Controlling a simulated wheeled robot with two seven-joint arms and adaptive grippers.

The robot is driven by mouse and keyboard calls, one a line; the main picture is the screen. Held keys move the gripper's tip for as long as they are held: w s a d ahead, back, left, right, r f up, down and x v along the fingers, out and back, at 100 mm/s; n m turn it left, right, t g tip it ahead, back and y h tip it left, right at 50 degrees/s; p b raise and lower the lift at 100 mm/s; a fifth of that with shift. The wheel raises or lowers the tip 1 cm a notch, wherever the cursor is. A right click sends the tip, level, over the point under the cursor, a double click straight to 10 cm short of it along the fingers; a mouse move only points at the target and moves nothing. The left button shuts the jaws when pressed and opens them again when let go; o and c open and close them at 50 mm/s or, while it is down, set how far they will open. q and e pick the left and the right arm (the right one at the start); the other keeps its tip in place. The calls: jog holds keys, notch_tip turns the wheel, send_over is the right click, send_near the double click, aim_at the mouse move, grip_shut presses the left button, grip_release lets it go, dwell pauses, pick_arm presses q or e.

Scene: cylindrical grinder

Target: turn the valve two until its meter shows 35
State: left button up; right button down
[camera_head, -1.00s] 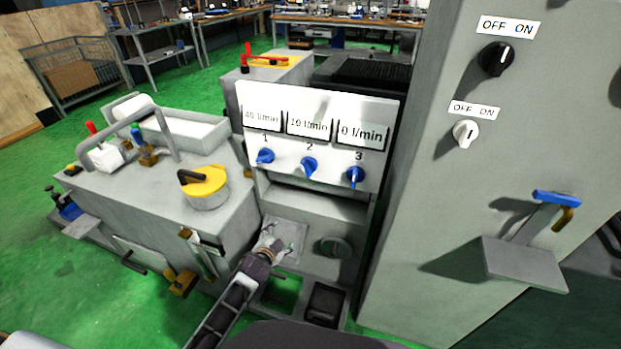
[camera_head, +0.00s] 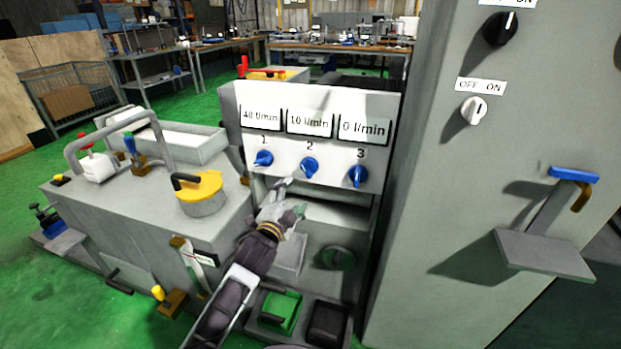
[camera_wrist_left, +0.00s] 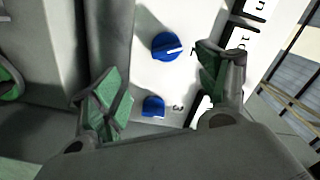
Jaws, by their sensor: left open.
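Valve two is a blue knob (camera_head: 309,168) under the number 2 on the white panel (camera_head: 378,103). Its meter (camera_head: 309,122) above it reads 10 l/min. My left gripper (camera_head: 290,197) is open, just below and slightly left of valve two, apart from it. My right gripper is in neither current view.
Blue valve one (camera_head: 263,158) under a 40 l/min meter and blue valve three (camera_head: 358,175) under a 0 l/min meter flank valve two. A tall grey cabinet (camera_head: 420,230) stands close on the right. A yellow-topped part (camera_head: 201,190) sits on the machine at left.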

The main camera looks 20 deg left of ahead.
aim_at(305, 172)
pick_arm(q)
jog(key=shift+s+d+r, duration=0.15)
jog(key=shift+r, duration=0.4)
pick_arm(e)
jog(key=shift+s+r, duration=0.1)
jog(key=shift+r, duration=0.05)
pick_arm(q)
jog(key=shift+w+d+b, duration=0.15)
jog(key=shift+w+b, duration=0.45)
jog(key=shift+w, duration=2.95)
jog(key=shift+w+b, duration=0.45)
jog(key=shift+w, duration=1.9)
jog(key=shift+w+d, duration=0.1)
jog(key=shift+w, duration=0.8)
pick_arm(e)
jog(key=r, duration=0.3)
jog(key=shift+w+a+t, duration=0.3)
jog(key=shift+w+a, duration=0.05)
jog(key=shift+w, duration=0.05)
pick_arm(q)
jog(key=shift+w, duration=0.1)
pick_arm(e)
jog(key=shift+r, duration=0.1)
